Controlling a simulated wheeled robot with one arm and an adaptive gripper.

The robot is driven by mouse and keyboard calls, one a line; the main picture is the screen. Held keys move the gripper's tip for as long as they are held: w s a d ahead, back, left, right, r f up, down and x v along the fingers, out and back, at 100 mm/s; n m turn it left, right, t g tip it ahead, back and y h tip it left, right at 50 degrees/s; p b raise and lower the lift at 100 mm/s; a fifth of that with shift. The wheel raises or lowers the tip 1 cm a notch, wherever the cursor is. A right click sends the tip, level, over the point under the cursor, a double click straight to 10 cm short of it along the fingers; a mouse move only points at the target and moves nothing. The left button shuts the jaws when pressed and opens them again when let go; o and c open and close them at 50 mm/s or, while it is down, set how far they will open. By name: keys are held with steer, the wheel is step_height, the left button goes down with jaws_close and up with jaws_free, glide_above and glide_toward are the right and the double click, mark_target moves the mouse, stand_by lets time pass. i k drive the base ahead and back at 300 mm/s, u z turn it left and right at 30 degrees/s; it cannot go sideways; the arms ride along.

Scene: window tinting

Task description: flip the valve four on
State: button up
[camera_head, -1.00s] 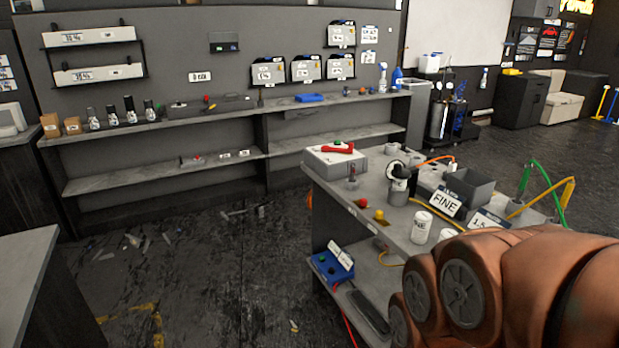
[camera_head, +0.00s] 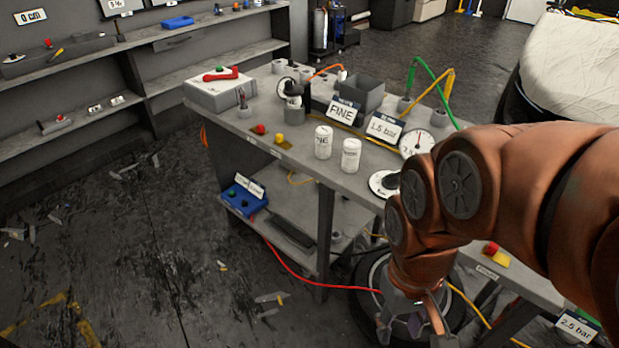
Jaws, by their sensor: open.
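No part that I can pick out is readable as valve four. On the workbench (camera_head: 262,140), a red and yellow knob (camera_head: 491,249) sits on a yellow base near the right part of the front edge, by my arm. A red knob (camera_head: 260,129) and a yellow knob (camera_head: 280,140) stand near the left front edge. A red lever-like handle (camera_head: 221,74) lies on a white box at the far left corner. My gripper (camera_head: 412,334) points down at the bottom of the picture, open, in front of the bench and apart from these knobs. My arm hides part of the bench top.
A pressure gauge (camera_head: 416,144), a "1.5 bar" sign (camera_head: 384,128) and two white canisters stand on the bench. A "2.5 bar" sign (camera_head: 577,328) is at the lower right. Hoses run by the bench legs. The floor (camera_head: 150,230) at left is open, with scattered scraps.

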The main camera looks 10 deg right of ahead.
mark_target(493, 249)
steer(key=z, duration=0.55)
steer(key=k, duration=1.1)
steer(key=u, duration=0.95)
steer(key=k, duration=0.25)
steer(key=z, duration=0.2)
steer(key=i, duration=1.4)
steer(key=z, duration=0.15)
